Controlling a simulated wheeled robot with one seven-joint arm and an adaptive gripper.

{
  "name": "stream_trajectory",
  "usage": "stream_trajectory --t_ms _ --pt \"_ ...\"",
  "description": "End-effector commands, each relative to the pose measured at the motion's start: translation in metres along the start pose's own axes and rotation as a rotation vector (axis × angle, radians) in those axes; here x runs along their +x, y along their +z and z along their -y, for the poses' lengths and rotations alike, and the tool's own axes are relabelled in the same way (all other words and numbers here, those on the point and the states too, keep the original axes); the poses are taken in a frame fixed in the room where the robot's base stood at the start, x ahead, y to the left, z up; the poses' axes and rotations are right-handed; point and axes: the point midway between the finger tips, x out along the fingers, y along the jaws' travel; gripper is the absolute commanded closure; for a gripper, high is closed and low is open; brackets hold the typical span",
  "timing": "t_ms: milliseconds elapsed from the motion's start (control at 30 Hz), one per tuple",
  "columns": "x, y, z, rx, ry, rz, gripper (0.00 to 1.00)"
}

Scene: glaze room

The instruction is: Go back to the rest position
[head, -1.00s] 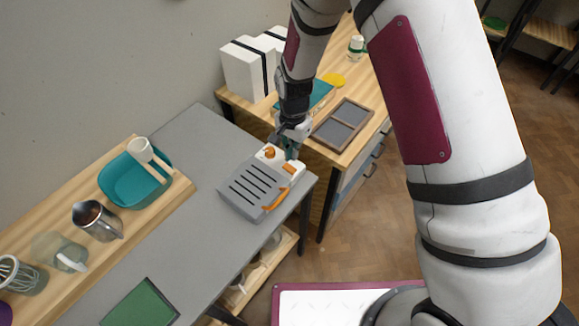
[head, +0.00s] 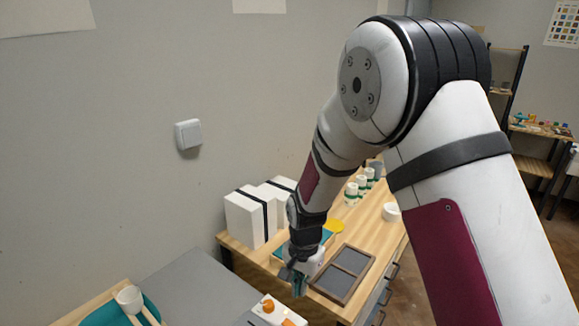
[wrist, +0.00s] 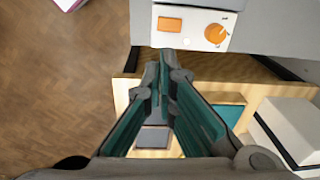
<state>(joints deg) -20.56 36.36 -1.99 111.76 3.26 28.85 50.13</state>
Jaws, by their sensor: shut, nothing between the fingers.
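My gripper (head: 297,286) hangs below my bent arm, above the near left end of the wooden table. Its fingers are shut and empty. In the wrist view my gripper (wrist: 160,68) shows its teal finger pads, with the tips close together.
A wooden divided tray (head: 343,273), a teal item (head: 318,246) and a yellow disc (head: 334,226) lie on the wooden table. White boxes (head: 246,219) stand by the wall, with several jars (head: 352,193) and a white bowl (head: 391,211) behind.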

Motion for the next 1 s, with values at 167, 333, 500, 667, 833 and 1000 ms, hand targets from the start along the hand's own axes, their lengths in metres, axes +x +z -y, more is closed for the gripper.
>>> stream_trajectory --t_ms 167,333,500,667,833,1000 --pt "-0.082 -0.013 -0.024 -0.082 -0.058 -0.048 1.00" --pt "-0.145 -0.012 -0.055 -0.168 -0.095 -0.096 1.00" --pt "-0.199 -0.004 -0.093 -0.252 -0.123 -0.154 1.00" --pt "-0.240 0.011 -0.130 -0.332 -0.139 -0.216 1.00" --pt "-0.272 0.034 -0.171 -0.415 -0.145 -0.286 1.00" --pt "-0.291 0.060 -0.209 -0.495 -0.136 -0.357 1.00"
